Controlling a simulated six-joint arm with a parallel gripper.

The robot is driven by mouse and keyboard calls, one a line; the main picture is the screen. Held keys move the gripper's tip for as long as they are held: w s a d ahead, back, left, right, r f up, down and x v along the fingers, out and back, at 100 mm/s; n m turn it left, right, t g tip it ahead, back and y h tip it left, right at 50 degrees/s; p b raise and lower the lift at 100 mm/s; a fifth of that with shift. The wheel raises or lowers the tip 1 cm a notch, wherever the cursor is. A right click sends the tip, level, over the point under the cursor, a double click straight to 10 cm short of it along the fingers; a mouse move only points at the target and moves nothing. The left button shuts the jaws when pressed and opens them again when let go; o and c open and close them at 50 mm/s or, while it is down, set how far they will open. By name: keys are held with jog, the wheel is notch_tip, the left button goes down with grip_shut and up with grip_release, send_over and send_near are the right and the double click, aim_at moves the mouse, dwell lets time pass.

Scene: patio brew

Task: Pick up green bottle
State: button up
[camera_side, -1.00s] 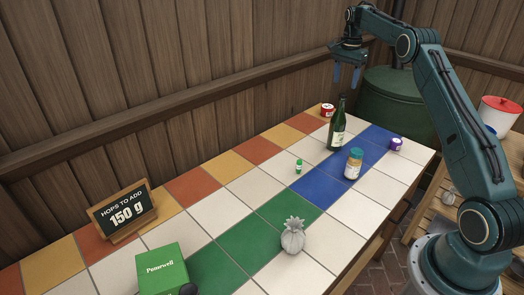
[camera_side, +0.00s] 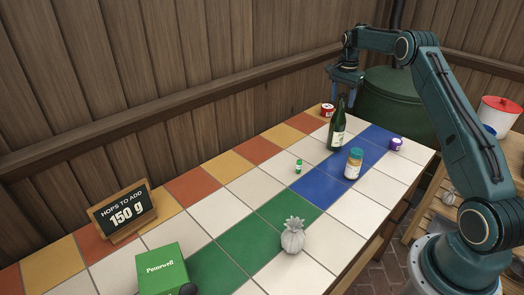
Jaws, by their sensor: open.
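The green bottle (camera_side: 337,128) stands upright on the tiled table, with a pale label on its lower body. It is at the far end, at the edge of the blue tiles. My gripper (camera_side: 347,100) is open and points down. In the picture its fingers overlap the bottle's neck, just above and right of it. I cannot tell whether the fingers are around the neck, behind it or touching it. A small green vial (camera_side: 298,167) with a white label also stands nearby on a white tile.
A jar with a teal lid (camera_side: 354,163) and a purple-labelled tin (camera_side: 396,144) stand near the bottle, and a red tin (camera_side: 327,110) behind it. The middle tiles are mostly clear.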

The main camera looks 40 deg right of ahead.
jog(key=shift+f, duration=0.8)
grip_shut()
jog(key=shift+r, duration=0.1)
